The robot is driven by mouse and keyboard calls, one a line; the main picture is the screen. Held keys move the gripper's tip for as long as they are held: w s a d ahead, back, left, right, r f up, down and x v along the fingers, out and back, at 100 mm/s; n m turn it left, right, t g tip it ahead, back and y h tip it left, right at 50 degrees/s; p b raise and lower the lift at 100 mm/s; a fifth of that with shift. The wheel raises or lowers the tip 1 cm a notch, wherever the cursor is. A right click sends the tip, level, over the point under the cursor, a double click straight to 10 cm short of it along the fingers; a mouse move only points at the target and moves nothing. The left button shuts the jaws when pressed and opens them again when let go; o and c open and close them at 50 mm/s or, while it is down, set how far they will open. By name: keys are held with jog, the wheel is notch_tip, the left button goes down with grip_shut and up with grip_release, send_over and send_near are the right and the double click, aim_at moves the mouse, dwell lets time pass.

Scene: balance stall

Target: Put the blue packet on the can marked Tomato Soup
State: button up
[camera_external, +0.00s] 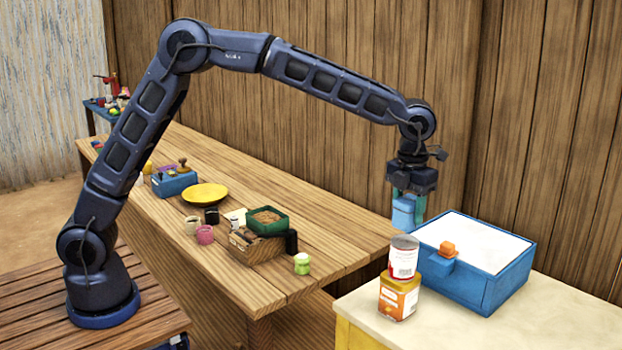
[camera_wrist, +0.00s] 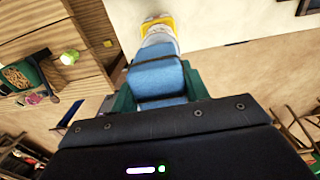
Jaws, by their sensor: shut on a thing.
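The blue packet (camera_external: 403,214) is held between the green fingers of my gripper (camera_external: 410,201), which is shut on it; the packet also shows in the wrist view (camera_wrist: 157,78). In the external view it appears above a red, white and silver can (camera_external: 404,260), with a gap between them. The can stands upright on an orange-and-white box (camera_external: 398,297). Its label is too small to read. In the wrist view the packet hides part of the can (camera_wrist: 158,38).
A blue box with a white top (camera_external: 480,242) and an orange knob stands right of the can on the pale table (camera_external: 560,318). A long wooden table (camera_external: 330,230) at left holds a yellow plate (camera_external: 205,194), a wooden crate (camera_external: 256,250) and a green-lidded jar (camera_external: 302,264).

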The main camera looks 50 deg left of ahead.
aim_at(407, 223)
jog(key=shift+f, duration=1.85)
jog(key=shift+f, duration=0.1)
jog(key=o, duration=1.1)
